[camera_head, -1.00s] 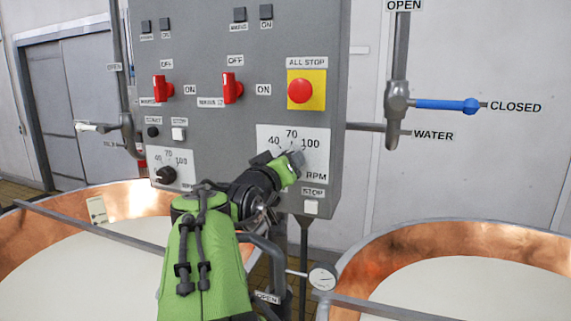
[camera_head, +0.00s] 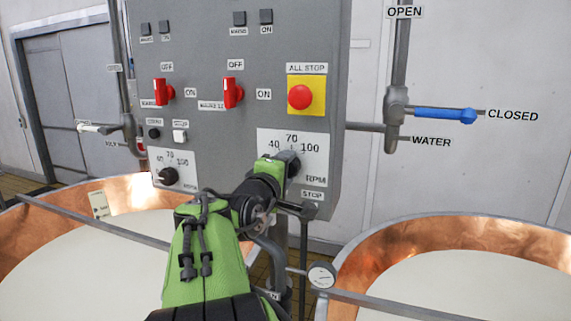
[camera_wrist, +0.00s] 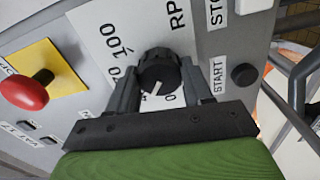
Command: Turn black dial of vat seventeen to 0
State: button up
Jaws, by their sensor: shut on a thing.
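The black dial (camera_wrist: 158,72) sits on a white RPM scale plate (camera_wrist: 105,35) on the grey control panel. My gripper (camera_wrist: 158,92) is shut on the dial, one dark finger on each side of it. In the wrist view, the dial's white line points down and slightly left, near a printed 0 and a little to one side of it. In the head view my gripper (camera_head: 280,163) is at the lower part of the right scale plate (camera_head: 310,143), and its fingers largely hide the dial.
A red ALL STOP button (camera_head: 300,97) is above the dial, and a STOP button is below right. A second black dial (camera_head: 167,175) is to the left. Red switches (camera_head: 232,90) and a blue-handled water valve (camera_head: 445,114) are nearby. Copper vats (camera_head: 385,250) flank the panel.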

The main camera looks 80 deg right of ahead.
jog(key=shift+n+p, duration=2.3)
jog(key=shift+n, duration=1.5)
jog(key=o, duration=1)
jog(key=shift+o, duration=0.2)
jog(key=w+a+b, duration=0.1)
jog(key=a+b, duration=0.1)
jog(key=a, duration=1.3)
jog(key=shift+w+a, duration=0.25)
jog(key=shift+a, duration=0.1)
